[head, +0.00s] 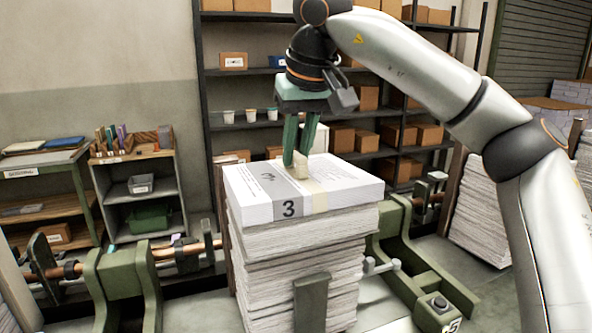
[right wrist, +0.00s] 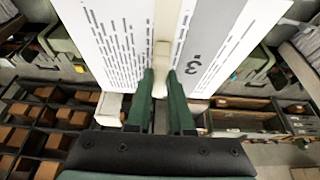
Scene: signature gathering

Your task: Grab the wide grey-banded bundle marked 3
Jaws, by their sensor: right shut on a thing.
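The wide bundle (head: 253,204) of printed white sheets lies flat on top of a tall paper stack. A grey band (head: 289,191) marked 3 crosses it, with a cream band (head: 319,198) beside it. A cream tab (head: 301,166) stands up from its top. My right gripper (head: 298,160) points down from above, its green fingers shut on that tab. In the right wrist view the fingers (right wrist: 161,78) close about the tab, and the grey band (right wrist: 212,45) is beside them. My left gripper is in neither view.
The paper stack (head: 290,262) stands between green clamp frames (head: 122,280), with a green upright in front. Another paper stack (head: 483,215) is at the right. Dark shelves with brown boxes (head: 341,139) stand behind, and a small grey shelf (head: 135,200) at the left.

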